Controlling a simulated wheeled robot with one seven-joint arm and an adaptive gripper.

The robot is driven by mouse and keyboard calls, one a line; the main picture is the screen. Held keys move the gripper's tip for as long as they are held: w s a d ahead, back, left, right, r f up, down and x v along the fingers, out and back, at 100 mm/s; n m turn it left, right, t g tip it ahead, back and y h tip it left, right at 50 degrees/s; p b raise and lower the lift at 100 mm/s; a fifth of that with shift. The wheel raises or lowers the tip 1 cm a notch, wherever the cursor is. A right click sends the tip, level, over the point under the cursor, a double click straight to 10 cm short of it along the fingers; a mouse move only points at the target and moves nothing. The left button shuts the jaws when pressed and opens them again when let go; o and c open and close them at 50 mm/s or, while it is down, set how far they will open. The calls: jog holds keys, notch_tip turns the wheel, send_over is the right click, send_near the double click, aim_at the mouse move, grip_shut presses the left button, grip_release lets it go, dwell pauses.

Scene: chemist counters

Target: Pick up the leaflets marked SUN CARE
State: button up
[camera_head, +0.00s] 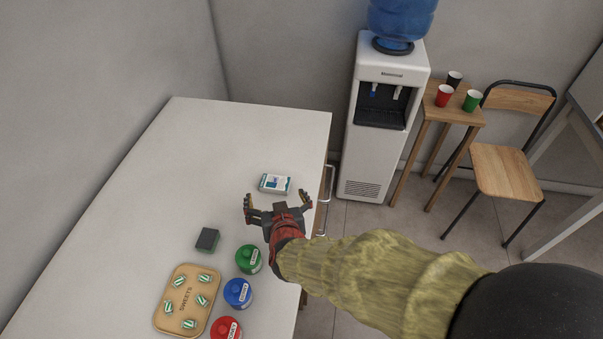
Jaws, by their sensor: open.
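A small flat stack of white and blue printed leaflets (275,184) lies on the white counter (190,150), near its right edge. Its print is too small to read, so I cannot tell whether it says SUN CARE. My gripper (278,198) is open and empty, with its fingers spread to the left and right. In the picture it is just below the leaflets, and they show past the fingertips. I cannot tell its height above the counter.
A dark box (207,239), green (249,259), blue (238,293) and red (226,329) round containers and a sweets tray (161,318) stand nearer on the counter. The counter's far left is clear. A water cooler (372,150) stands beyond its right edge.

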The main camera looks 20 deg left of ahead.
aim_at(275, 181)
jog(key=shift+b+x, duration=0.3)
jog(key=shift+x, duration=0.5)
jog(key=b+x, duration=0.1)
jog(key=x, duration=0.1)
jog(key=b+x, duration=0.1)
jog(key=x, duration=0.1)
jog(key=b+x, duration=0.1)
jog(key=x, duration=0.1)
jog(key=shift+w+d+r, duration=0.1)
jog(key=shift+w+d, duration=0.15)
jog(key=shift+w, duration=0.25)
jog(key=shift+c, duration=1.2)
jog(key=c, duration=1.1)
jog(key=shift+o, duration=0.2)
jog(key=shift+r, duration=0.15)
